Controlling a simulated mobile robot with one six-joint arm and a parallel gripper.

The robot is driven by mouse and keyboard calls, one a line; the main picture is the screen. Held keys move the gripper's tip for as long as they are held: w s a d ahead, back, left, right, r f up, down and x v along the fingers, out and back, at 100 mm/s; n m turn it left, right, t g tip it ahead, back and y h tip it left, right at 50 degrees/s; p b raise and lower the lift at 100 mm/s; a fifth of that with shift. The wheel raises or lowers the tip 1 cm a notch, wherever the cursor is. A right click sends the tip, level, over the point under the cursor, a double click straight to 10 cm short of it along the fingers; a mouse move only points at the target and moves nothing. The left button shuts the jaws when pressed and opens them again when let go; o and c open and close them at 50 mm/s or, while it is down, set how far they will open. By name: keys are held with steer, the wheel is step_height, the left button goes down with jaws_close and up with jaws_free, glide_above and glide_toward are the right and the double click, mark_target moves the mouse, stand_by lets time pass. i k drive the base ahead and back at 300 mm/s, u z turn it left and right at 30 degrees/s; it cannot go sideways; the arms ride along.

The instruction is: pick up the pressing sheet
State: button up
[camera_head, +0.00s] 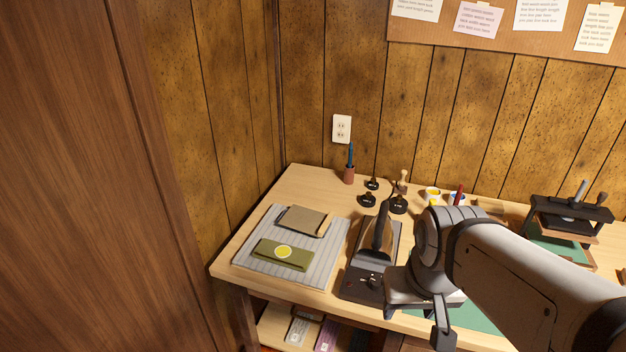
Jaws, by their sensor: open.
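A thin brown, slightly curled sheet (303,221), which looks like the pressing sheet, lies on the far part of a grey striped mat (318,270) at the table's left end. An olive-green cloth piece (283,254) with a yellow round patch lies on the same mat, nearer the front edge. My gripper (415,318) is open, above the table's front edge, to the right of the mat and apart from the sheet. Nothing shows between its fingers, though my arm hides part of it.
A dark upright iron-like tool on a black base (362,287) stands between the mat and my gripper. Black stamps or weights (368,201), a pen cup (349,175) and small pots (433,193) stand behind. A press (568,216) stands right. A brown panel (80,180) fills the left.

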mark_target(315, 223)
steer(key=u, duration=1.8)
steer(key=i, duration=1.1)
steer(key=z, duration=1.35)
